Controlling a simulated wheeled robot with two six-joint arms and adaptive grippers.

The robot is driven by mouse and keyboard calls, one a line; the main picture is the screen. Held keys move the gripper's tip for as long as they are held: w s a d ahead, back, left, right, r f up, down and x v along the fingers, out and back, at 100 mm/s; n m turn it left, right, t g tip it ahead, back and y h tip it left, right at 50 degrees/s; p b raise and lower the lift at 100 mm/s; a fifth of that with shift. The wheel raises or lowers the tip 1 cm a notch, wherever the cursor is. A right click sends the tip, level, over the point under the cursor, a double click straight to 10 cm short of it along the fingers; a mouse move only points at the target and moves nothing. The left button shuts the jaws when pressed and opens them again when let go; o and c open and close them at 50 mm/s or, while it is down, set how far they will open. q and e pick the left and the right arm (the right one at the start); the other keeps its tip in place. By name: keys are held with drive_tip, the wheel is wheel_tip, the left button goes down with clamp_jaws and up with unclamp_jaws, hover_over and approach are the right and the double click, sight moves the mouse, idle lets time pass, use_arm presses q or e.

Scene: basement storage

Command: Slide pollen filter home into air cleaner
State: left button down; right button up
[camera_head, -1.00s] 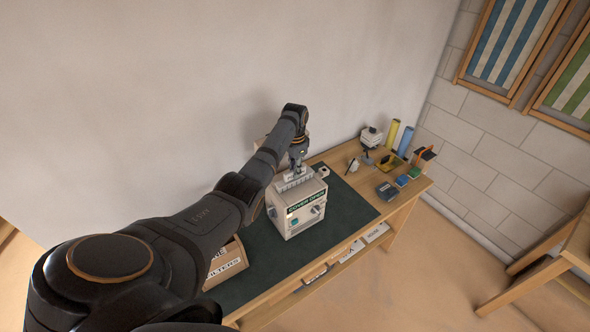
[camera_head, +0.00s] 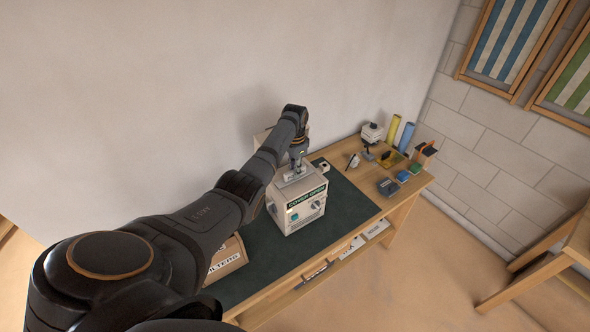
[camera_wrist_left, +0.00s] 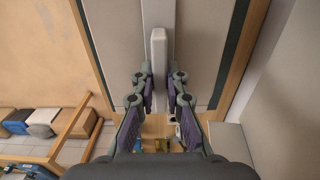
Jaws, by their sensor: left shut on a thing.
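The air cleaner (camera_head: 298,212) is a pale box with a "COVER OPEN" label and a knob on its front. It stands upright on the dark mat. My left gripper (camera_head: 296,168) points down right over its top, shut on the pollen filter. In the left wrist view, my left gripper's fingers (camera_wrist_left: 161,80) lie on both sides of the filter's narrow white edge (camera_wrist_left: 158,48). This edge lies along a gap between the cleaner's grey top panels (camera_wrist_left: 200,50). How deep the filter sits is hidden. My right gripper is not in view.
The dark mat (camera_head: 345,208) is clear right of the cleaner. A cardboard box (camera_head: 228,260) stands at the left, partly behind my arm. A wall stands behind.

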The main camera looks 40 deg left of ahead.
use_arm(q)
drive_tip(key=c, duration=1.3)
unclamp_jaws()
wheel_tip(320, 180, up, 12)
